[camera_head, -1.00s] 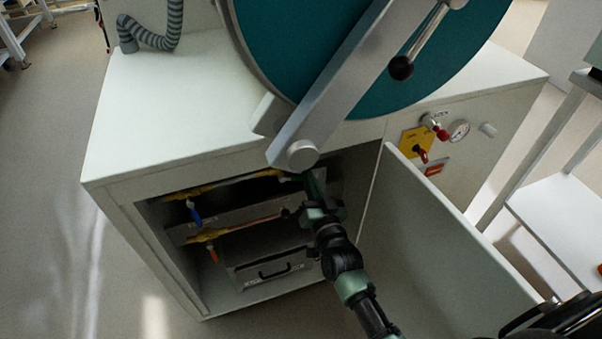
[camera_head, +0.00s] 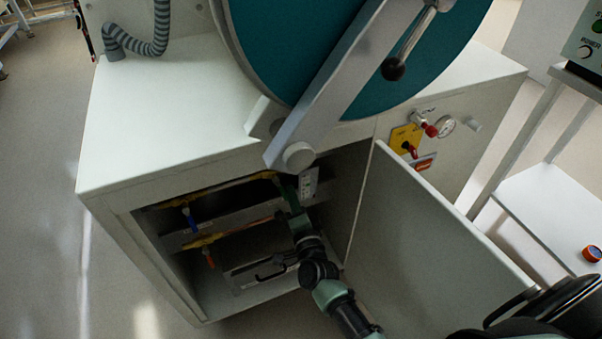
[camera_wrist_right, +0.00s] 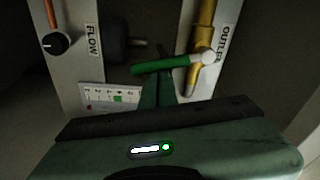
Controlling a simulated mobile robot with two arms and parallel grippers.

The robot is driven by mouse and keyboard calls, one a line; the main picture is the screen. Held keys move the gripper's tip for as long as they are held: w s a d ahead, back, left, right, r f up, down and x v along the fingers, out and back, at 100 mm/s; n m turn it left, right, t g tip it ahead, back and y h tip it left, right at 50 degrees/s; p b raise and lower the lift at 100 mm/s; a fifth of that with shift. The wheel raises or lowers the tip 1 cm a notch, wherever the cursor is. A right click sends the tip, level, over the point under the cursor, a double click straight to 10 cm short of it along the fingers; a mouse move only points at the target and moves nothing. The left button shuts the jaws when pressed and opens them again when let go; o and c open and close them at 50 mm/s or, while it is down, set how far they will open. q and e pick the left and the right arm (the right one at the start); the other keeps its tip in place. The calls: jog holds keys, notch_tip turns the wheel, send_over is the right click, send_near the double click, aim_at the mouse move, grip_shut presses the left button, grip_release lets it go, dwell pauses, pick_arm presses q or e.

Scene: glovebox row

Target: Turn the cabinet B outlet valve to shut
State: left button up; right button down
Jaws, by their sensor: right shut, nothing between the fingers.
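In the right wrist view, the outlet valve has a green lever (camera_wrist_right: 165,65) on a brass-coloured pipe (camera_wrist_right: 203,35), beside a plate marked OUTLET (camera_wrist_right: 222,45). The lever lies roughly crosswise to the pipe. My right gripper (camera_wrist_right: 160,82) is shut and empty, its fingertips just below the lever in the picture; I cannot tell whether they touch it. In the head view, my right gripper (camera_head: 290,193) reaches into the open lower compartment of the cabinet (camera_head: 150,165), under the round teal door (camera_head: 310,40). The outlet lever cannot be made out there. My left gripper is out of view.
The open cabinet door panel (camera_head: 430,240) stands right of my arm. A black FLOW knob (camera_wrist_right: 54,43) shows in the wrist view. A side table (camera_head: 555,205) stands right.

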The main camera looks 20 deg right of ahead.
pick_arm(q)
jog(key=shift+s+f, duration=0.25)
pick_arm(e)
jog(key=shift+a+f+m, duration=0.2)
jog(key=shift+a+m, duration=0.2)
jog(key=shift+m, duration=0.4)
jog(key=shift+a+f+m, duration=0.15)
jog(key=shift+a+m, duration=0.25)
jog(key=shift+m, duration=0.4)
